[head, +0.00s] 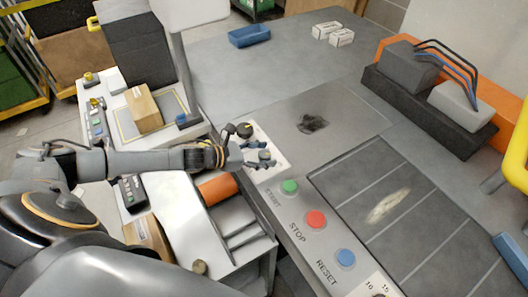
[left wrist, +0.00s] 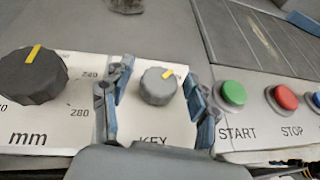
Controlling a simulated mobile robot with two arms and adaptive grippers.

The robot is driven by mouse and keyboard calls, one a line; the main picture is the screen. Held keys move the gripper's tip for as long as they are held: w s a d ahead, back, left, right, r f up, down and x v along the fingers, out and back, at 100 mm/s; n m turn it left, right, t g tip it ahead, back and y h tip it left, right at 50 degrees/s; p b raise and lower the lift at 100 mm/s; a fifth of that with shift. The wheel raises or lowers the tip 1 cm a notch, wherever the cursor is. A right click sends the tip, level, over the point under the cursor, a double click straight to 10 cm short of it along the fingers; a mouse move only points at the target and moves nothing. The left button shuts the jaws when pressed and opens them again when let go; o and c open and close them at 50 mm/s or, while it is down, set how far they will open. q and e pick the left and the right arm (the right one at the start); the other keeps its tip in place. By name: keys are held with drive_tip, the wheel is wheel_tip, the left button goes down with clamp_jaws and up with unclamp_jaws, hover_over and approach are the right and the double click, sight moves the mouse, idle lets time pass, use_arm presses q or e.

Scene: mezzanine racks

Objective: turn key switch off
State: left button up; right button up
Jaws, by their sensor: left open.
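The key switch (left wrist: 158,86) is a small grey knob with a yellow mark on a white panel, above the printed word KEY. In the left wrist view its yellow mark points up and to the right. My left gripper (left wrist: 152,92) is open, with one blue-padded finger on each side of the knob and visible gaps between. In the head view my left gripper (head: 257,158) is over the white panel (head: 277,171), and its fingers partly hide the key switch. My right gripper is not in view.
A larger dark mm knob (left wrist: 32,75) sits left of the left finger. The green START (left wrist: 232,94), red STOP (left wrist: 285,98) and blue RESET (head: 346,257) buttons line the panel to the right. A blue tray (head: 250,37) and white boxes (head: 341,38) lie farther back.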

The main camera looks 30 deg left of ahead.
use_arm(q)
drive_tip(key=shift+d+f, duration=0.1)
drive_tip(key=shift+c, duration=0.7)
drive_tip(key=c, duration=1)
drive_tip(key=shift+c, duration=0.2)
